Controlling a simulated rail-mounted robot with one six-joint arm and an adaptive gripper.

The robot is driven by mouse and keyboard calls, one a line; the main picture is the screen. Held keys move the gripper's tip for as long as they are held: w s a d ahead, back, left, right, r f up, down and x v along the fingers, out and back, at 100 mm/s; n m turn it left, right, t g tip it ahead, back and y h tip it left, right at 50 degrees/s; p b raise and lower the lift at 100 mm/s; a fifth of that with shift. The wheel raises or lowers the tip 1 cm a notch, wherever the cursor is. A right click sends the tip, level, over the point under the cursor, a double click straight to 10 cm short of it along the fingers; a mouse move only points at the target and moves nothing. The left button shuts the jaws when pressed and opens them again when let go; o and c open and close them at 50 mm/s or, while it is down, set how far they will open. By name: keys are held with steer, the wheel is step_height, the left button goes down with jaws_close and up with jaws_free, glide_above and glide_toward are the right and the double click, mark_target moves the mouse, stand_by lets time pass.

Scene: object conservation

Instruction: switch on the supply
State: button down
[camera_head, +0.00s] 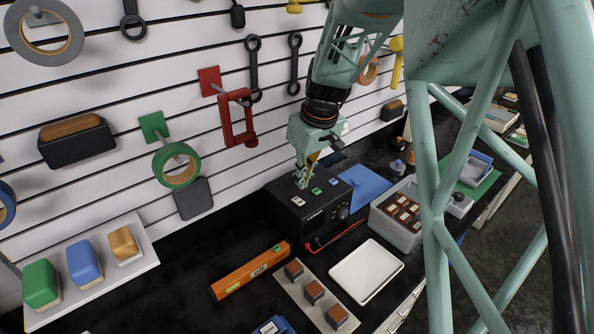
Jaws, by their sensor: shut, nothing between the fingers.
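The supply (318,227) is a black box on the dark bench, near the middle of the view. Its top has a white button (298,202), a green button (316,191) and a pale bluish button (333,181). A dark knob (343,212) and a red cable show on its front side. My gripper (303,184) points down at the back left of the supply's top, behind the white and green buttons. It is shut and empty. I cannot tell whether its tips touch the top.
An orange level (250,271), a board with small blocks (311,292) and a white tray (366,271) lie in front of the supply. A grey bin (397,215) and a blue mat (364,187) are to its right. The slatted wall with hung tools stands behind.

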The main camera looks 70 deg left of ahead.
mark_target(300, 202)
steer(key=x, duration=0.4)
steer(key=d+x, duration=0.1)
steer(key=x, duration=0.1)
steer(key=shift+w+d+f+p, duration=0.1)
steer(key=shift+w+f+p, duration=0.1)
steer(key=shift+w+p, duration=0.1)
steer(key=shift+f, duration=0.25)
steer(key=shift+d+f+b, duration=0.15)
steer(key=shift+f+b, duration=0.1)
steer(key=shift+b, duration=0.1)
steer(key=shift+f+b, duration=0.3)
steer(key=shift+b, duration=0.2)
steer(key=shift+d, duration=0.1)
steer(key=shift+r, duration=0.1)
steer(key=shift+a+r, duration=0.2)
steer(key=shift+a, duration=0.15)
steer(key=shift+s+a+r, duration=0.15)
steer(key=shift+a, duration=0.2)
